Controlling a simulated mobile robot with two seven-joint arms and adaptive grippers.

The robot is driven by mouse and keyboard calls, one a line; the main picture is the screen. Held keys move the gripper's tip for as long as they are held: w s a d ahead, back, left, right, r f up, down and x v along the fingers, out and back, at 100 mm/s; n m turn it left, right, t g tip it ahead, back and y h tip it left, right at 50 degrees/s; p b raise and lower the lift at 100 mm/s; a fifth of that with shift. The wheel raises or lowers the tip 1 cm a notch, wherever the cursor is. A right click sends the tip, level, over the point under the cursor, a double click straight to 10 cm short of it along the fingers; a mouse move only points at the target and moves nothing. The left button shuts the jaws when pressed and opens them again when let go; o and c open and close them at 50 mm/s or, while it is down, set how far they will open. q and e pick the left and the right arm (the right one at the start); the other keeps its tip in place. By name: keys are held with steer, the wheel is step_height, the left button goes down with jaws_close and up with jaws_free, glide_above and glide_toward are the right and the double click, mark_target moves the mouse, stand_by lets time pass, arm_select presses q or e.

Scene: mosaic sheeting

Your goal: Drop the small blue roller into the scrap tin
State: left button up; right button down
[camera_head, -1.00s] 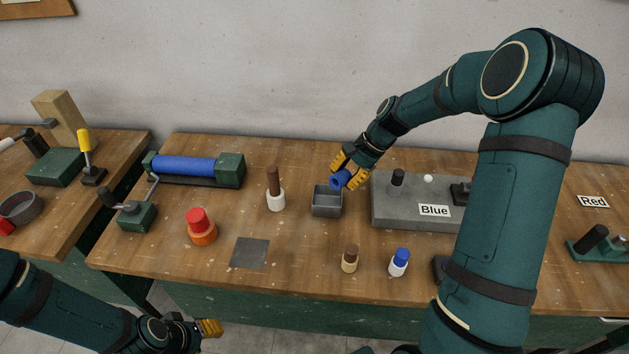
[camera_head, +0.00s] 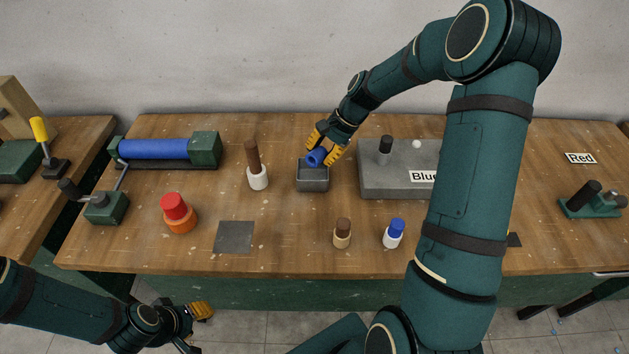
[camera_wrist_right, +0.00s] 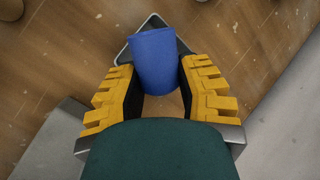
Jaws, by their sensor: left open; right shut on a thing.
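The small blue roller (camera_head: 315,157) is between the yellow fingers of my right gripper (camera_head: 327,146), which is shut on it. It hangs over the grey open scrap tin (camera_head: 313,184), near its back rim. In the right wrist view the roller (camera_wrist_right: 155,62) sits between the fingertips of my right gripper (camera_wrist_right: 162,85) and hides most of the tin, whose rim (camera_wrist_right: 128,50) shows around it. Whether the roller touches the tin cannot be told. My left gripper (camera_head: 201,311) is low in front of the table, empty and open.
A grey block (camera_head: 385,184) labelled "Blue" stands right of the tin. A white-based brown-handled tool (camera_head: 257,177) stands left of it. A brown-topped bottle (camera_head: 342,238) and a blue-capped bottle (camera_head: 394,238) stand in front. A large blue roller (camera_head: 155,149) lies at back left.

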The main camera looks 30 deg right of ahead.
steer(key=shift+f, duration=0.1)
steer(key=c, duration=0.6)
jaws_free()
steer(key=v, duration=1.2)
